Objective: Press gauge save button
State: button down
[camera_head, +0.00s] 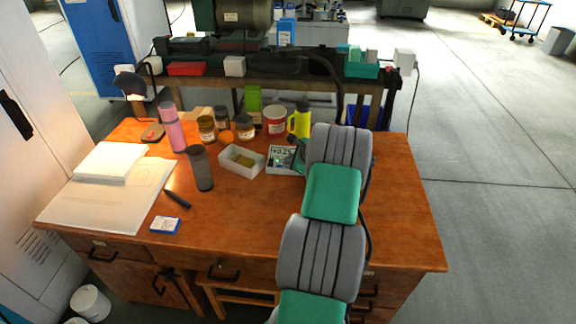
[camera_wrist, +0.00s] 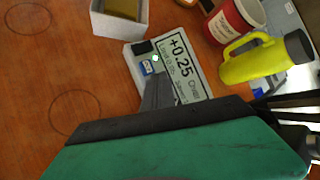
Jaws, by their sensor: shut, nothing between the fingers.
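The gauge (camera_head: 281,161) is a pale box lying on the wooden desk, left of my arm. In the wrist view the gauge (camera_wrist: 185,60) shows a display reading +0.25 with smaller text below. On its left end are a blue-marked button (camera_wrist: 147,68) and a small bright green-white spot (camera_wrist: 155,58). My gripper (camera_wrist: 158,82) is shut and empty. Its dark fingers reach over the lower left part of the gauge, with the tips close to the blue mark. I cannot tell whether they touch it.
A white open box (camera_head: 241,162) stands left of the gauge. A red-and-white tin (camera_head: 276,121) and a yellow bottle (camera_head: 299,121) stand behind it. A dark grey cup (camera_head: 201,169) and a pink bottle (camera_head: 171,127) stand further left. The desk's (camera_head: 235,225) front middle is mostly clear.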

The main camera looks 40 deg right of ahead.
jog(key=shift+r+p, duration=0.5)
jog(key=shift+r, duration=0.3)
notch_tip(320, 180, up, 5)
jog(key=p, duration=0.3)
dwell(0.7)
